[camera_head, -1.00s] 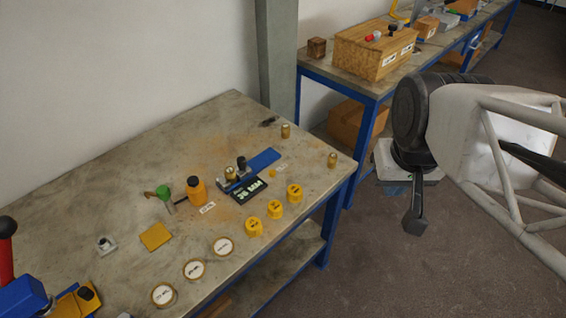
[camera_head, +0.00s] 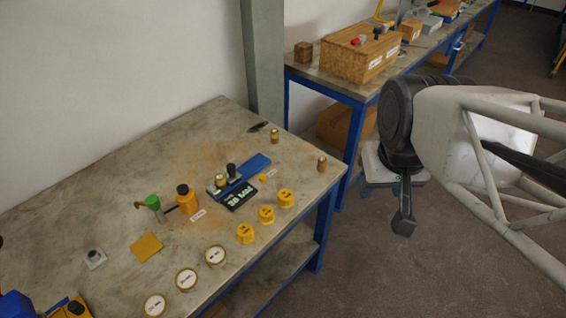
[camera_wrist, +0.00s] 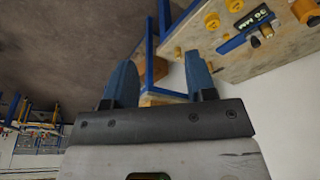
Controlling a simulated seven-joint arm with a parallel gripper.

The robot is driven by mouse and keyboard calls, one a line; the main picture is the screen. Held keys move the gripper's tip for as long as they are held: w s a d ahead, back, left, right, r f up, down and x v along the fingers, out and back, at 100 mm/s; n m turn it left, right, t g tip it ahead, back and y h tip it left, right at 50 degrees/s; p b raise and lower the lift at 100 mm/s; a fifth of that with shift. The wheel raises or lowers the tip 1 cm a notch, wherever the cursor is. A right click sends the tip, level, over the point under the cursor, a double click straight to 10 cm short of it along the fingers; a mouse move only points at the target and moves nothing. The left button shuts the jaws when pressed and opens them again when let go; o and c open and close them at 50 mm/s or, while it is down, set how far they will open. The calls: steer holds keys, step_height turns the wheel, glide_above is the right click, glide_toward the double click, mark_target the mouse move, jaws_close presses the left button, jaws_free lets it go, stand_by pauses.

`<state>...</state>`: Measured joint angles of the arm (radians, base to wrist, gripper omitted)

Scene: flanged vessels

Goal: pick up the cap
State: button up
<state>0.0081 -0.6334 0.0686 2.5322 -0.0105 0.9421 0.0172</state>
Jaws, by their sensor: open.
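Several yellow caps with dark markings stand in a diagonal row near the right edge of the workbench: a near cap (camera_head: 245,233), a middle cap (camera_head: 266,214) and a far cap (camera_head: 286,198). Which one the task means cannot be told. Yellow caps also show at the top of the wrist view (camera_wrist: 212,20). My gripper (camera_wrist: 160,62) is open, its two blue fingers apart with nothing between them. In the head view my arm hangs over the floor to the right of the bench, well apart from the caps.
Round white-topped discs (camera_head: 187,278) lie along the bench's front edge. A second bench bears a wooden box (camera_head: 355,60).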

steer(key=o, duration=0.5)
steer(key=shift+c, duration=0.2)
steer(key=n+g, duration=0.3)
steer(key=n, duration=1.5)
glide_above(285, 195)
steer(key=f, duration=2.2)
steer(key=shift+s+d, duration=0.1)
steer(key=shift+d, duration=0.15)
steer(key=shift+a+f, duration=0.25)
steer(key=shift+f, duration=0.3)
steer(key=shift+f, duration=0.1)
steer(key=shift+f, duration=1.15)
